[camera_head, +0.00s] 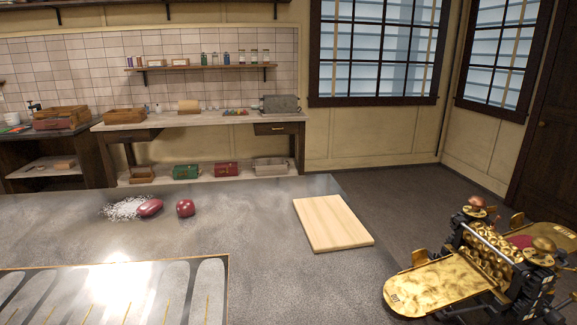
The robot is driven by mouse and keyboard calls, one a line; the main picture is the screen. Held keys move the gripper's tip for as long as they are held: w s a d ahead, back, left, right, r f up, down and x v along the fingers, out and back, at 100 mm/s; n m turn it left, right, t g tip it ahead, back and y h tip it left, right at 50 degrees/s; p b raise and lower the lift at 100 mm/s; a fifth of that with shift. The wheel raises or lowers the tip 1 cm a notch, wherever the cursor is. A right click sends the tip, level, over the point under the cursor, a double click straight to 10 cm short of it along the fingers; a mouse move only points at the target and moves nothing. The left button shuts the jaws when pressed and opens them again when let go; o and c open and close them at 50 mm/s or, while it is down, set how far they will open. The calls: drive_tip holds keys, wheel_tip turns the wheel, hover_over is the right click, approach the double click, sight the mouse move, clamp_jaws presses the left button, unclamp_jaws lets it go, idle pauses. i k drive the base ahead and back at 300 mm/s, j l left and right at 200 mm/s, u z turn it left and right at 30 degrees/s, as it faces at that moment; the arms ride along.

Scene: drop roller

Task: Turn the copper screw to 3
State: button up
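The drop roller (490,257) stands at the right front. It has a black frame, embossed gold rollers, and a gold plate reaching out on each side. Two round, coppery screw knobs sit on top of its frame. The far knob (476,202) is at the back end, and the near knob (542,246) is at the front end. Each has a wider gold disc below it. My gripper is not in view.
A grey worktop (260,250) fills the left and middle, mostly clear. On it are a pale wooden board (333,223), two dark red lumps beside white powder (122,209), and a framed panel (115,290). Dark floor (400,180) lies behind the roller. Shelves stand along the wall.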

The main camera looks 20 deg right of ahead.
sight(477, 203)
drive_tip(key=z, duration=1.65)
